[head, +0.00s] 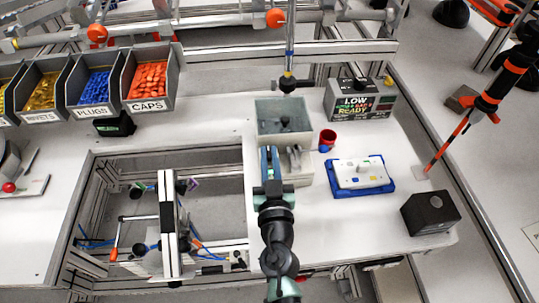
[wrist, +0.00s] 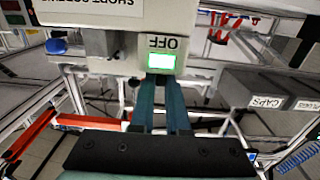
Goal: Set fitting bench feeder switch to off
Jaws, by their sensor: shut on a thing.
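A green lit window (wrist: 161,61) sits beside the word OFF. My gripper (head: 270,150) reaches the feeder's front from below. In the wrist view its two teal fingers (wrist: 163,78) end right at the panel by the green window. They are shut on the feeder switch, which is mostly hidden at the fingertips.
A grey box reading LOW and READY (head: 358,101), a red cup (head: 327,137), a blue tray (head: 378,187) with a white part and a black box (head: 430,213) stand to the right. Bins of caps (head: 148,80) and plugs stand left. A framed opening (head: 215,170) lies left of my arm.

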